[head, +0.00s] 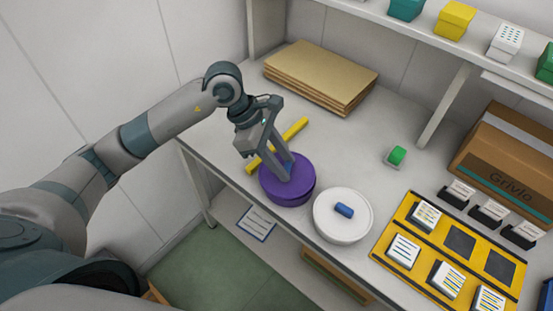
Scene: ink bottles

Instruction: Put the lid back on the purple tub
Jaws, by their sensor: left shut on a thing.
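The purple tub (287,198) stands near the front edge of the workbench. A round purple lid (300,165) is over its top, roughly level. I cannot tell whether the lid is fully seated. My left gripper (286,173) points down from above and is shut on the lid near its middle. The fingers hide the part they grip. My right gripper is not in view.
A white round tub (342,230) with a blue knob (344,211) stands close to the right. A yellow bar (293,131) lies behind the gripper. Brown boards (320,75) lie at the back. A yellow tray (396,268) with cards and a green-topped item (397,155) are further right.

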